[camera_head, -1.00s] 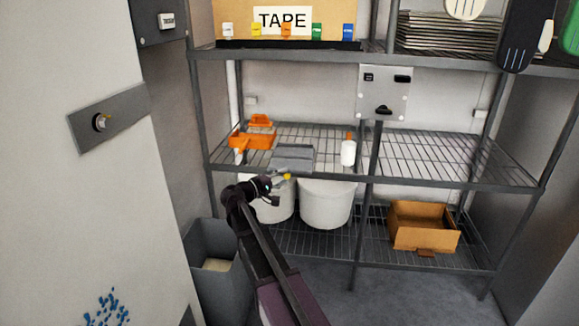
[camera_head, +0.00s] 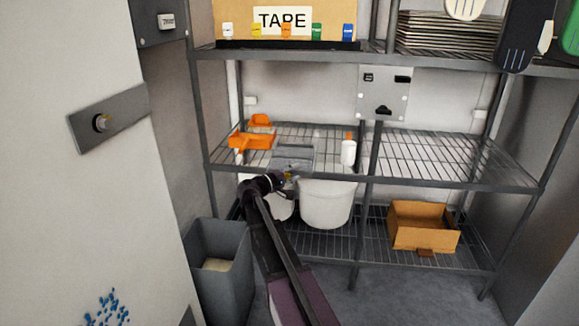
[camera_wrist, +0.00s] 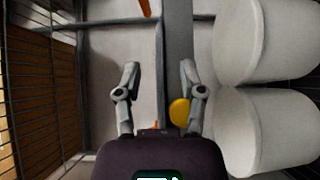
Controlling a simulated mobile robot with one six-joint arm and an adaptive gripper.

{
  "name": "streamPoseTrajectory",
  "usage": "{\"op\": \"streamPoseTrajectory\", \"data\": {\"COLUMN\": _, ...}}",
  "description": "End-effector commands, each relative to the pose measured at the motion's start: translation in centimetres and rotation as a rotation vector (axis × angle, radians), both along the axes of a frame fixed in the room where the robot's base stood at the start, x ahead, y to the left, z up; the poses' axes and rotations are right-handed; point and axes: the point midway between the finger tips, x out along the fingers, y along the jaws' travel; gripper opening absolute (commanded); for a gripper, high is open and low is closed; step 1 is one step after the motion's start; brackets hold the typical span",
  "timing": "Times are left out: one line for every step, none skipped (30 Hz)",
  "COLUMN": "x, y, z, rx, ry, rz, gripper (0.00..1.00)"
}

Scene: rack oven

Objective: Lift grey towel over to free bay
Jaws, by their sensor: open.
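The grey towel (camera_head: 293,157) appears as a flat, folded grey piece on the left bay of the middle shelf, near its front edge. My gripper (camera_head: 288,174) is at the shelf's front edge, just below and in front of it, and hides part of it. In the wrist view my gripper (camera_wrist: 160,82) is open, with nothing held between its fingers. A grey band passes between the fingers there; I cannot tell if it is towel or shelf. The free bay (camera_head: 430,155) is the bare wire right half of the middle shelf, past the central post.
A white bottle (camera_head: 348,152) stands right of the towel, and an orange item (camera_head: 252,138) lies left of it. White buckets (camera_head: 327,203) stand below. A yellow disc (camera_wrist: 180,111) shows beside one finger. A cardboard box (camera_head: 424,226) is on the lower right shelf.

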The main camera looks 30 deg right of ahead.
Motion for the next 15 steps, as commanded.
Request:
{"op": "streamPoseTrajectory", "data": {"x": 0.0, "y": -0.01, "z": 0.0, "rx": 0.0, "ry": 0.0, "rz": 0.0, "gripper": 0.51}}
{"op": "streamPoseTrajectory", "data": {"x": 0.01, "y": 0.0, "z": 0.0, "rx": 0.0, "ry": 0.0, "rz": 0.0, "gripper": 0.51}}
{"op": "streamPoseTrajectory", "data": {"x": 0.01, "y": 0.01, "z": 0.0, "rx": 0.0, "ry": 0.0, "rz": 0.001, "gripper": 0.51}}
{"op": "streamPoseTrajectory", "data": {"x": 0.01, "y": 0.02, "z": 0.0, "rx": 0.0, "ry": 0.0, "rz": 0.001, "gripper": 0.51}}
{"op": "streamPoseTrajectory", "data": {"x": 0.01, "y": 0.02, "z": 0.0, "rx": 0.0, "ry": 0.0, "rz": 0.001, "gripper": 0.51}}
{"op": "streamPoseTrajectory", "data": {"x": 0.0, "y": 0.03, "z": 0.0, "rx": 0.0, "ry": 0.0, "rz": 0.001, "gripper": 0.51}}
{"op": "streamPoseTrajectory", "data": {"x": 0.0, "y": 0.03, "z": 0.0, "rx": 0.0, "ry": 0.0, "rz": 0.001, "gripper": 0.51}}
{"op": "streamPoseTrajectory", "data": {"x": 0.0, "y": 0.04, "z": 0.0, "rx": 0.0, "ry": 0.0, "rz": 0.001, "gripper": 0.51}}
{"op": "streamPoseTrajectory", "data": {"x": 0.0, "y": 0.04, "z": 0.0, "rx": 0.0, "ry": 0.0, "rz": 0.001, "gripper": 0.51}}
{"op": "streamPoseTrajectory", "data": {"x": 0.0, "y": 0.05, "z": 0.0, "rx": 0.0, "ry": 0.0, "rz": 0.001, "gripper": 0.51}}
{"op": "streamPoseTrajectory", "data": {"x": 0.0, "y": 0.05, "z": 0.0, "rx": 0.0, "ry": 0.0, "rz": 0.001, "gripper": 0.51}}
{"op": "streamPoseTrajectory", "data": {"x": 0.01, "y": 0.05, "z": 0.0, "rx": 0.0, "ry": 0.0, "rz": 0.001, "gripper": 0.51}}
{"op": "streamPoseTrajectory", "data": {"x": 0.01, "y": 0.06, "z": 0.0, "rx": 0.0, "ry": 0.0, "rz": 0.001, "gripper": 0.51}}
{"op": "streamPoseTrajectory", "data": {"x": 0.01, "y": 0.06, "z": 0.0, "rx": 0.0, "ry": 0.0, "rz": 0.001, "gripper": 0.51}}
{"op": "streamPoseTrajectory", "data": {"x": 0.01, "y": 0.06, "z": 0.0, "rx": 0.0, "ry": 0.0, "rz": 0.001, "gripper": 0.46}}
